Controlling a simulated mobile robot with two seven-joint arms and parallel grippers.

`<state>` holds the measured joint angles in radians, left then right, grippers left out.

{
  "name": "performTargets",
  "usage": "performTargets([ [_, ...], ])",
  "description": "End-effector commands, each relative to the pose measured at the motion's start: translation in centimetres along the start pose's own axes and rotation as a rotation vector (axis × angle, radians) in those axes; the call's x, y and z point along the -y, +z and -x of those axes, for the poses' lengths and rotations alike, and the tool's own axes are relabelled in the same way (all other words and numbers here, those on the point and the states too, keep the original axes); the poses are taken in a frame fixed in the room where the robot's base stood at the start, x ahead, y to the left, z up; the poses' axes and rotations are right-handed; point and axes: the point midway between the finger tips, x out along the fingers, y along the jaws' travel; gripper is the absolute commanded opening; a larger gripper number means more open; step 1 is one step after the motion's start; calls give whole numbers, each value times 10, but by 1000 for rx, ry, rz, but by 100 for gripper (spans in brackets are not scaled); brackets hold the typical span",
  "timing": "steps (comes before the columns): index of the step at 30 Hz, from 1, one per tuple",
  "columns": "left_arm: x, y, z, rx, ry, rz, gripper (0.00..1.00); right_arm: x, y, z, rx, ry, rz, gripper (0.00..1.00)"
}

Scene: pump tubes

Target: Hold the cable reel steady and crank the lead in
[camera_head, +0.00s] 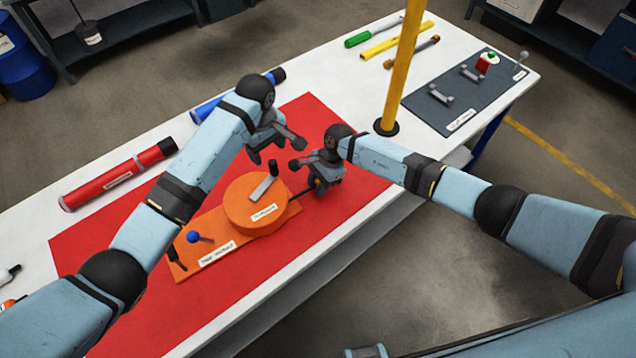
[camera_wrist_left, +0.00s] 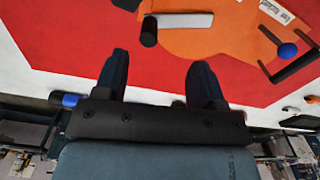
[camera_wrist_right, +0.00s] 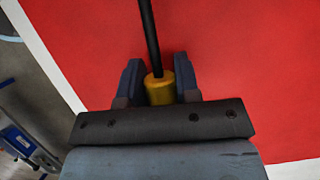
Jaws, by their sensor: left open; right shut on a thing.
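The orange cable reel (camera_head: 241,209) sits on its orange base (camera_head: 198,262) on the red mat. On its top is a grey crank arm (camera_head: 262,190) with a black knob (camera_head: 272,167); they also show in the left wrist view, the arm (camera_wrist_left: 184,20) and knob (camera_wrist_left: 148,32). My left gripper (camera_head: 276,150) is open and empty above the mat, beyond the crank knob and apart from it. My right gripper (camera_head: 308,178) is shut on the brass-coloured end (camera_wrist_right: 159,88) of the black lead (camera_wrist_right: 149,35), right of the reel. The lead runs from there towards the reel.
A blue ball knob (camera_head: 193,237) and a black handle (camera_head: 174,252) are at the base's left end. A yellow post (camera_head: 402,65) stands behind my right arm. A red cylinder (camera_head: 115,178) lies at the left; a grey mat (camera_head: 455,110) with fittings is at the right.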

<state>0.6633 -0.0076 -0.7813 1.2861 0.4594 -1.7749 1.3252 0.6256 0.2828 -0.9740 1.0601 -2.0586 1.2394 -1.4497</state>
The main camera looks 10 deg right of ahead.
Motion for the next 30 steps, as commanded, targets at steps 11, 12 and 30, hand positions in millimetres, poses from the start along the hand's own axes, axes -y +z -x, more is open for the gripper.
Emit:
performTargets([
  [11,2,-3,-49,-2,-4,9,64,0,4,-1,7,2,5,0],
  [12,2,-3,-54,-3,-4,8,64,0,4,-1,7,2,5,0],
  [30,1,-3,-97,-4,-1,7,64,0,5,-1,8,3,6,0],
])
